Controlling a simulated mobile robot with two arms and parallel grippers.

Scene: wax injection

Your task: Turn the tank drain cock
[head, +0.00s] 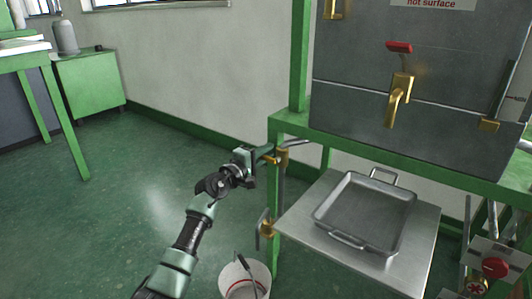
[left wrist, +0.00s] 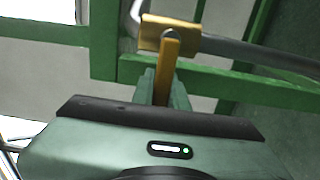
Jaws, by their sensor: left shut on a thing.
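A brass cock (head: 283,155) sits on a grey pipe at the left end of the green stand, below the tank (head: 350,75). Its brass body (left wrist: 168,36) and straight brass lever (left wrist: 165,72) show in the left wrist view. My left gripper (head: 262,157) reaches the cock from the left. In the left wrist view, my left gripper (left wrist: 163,92) is shut on the lever, with one finger on each side of it. The lever's end between the fingers is hidden. My right gripper is not in view.
A second brass valve (head: 265,226) is lower on the left post, above a white bucket (head: 244,280). A metal tray (head: 367,212) lies on the lower shelf. A red-handled brass tap (head: 399,88) is on the tank front.

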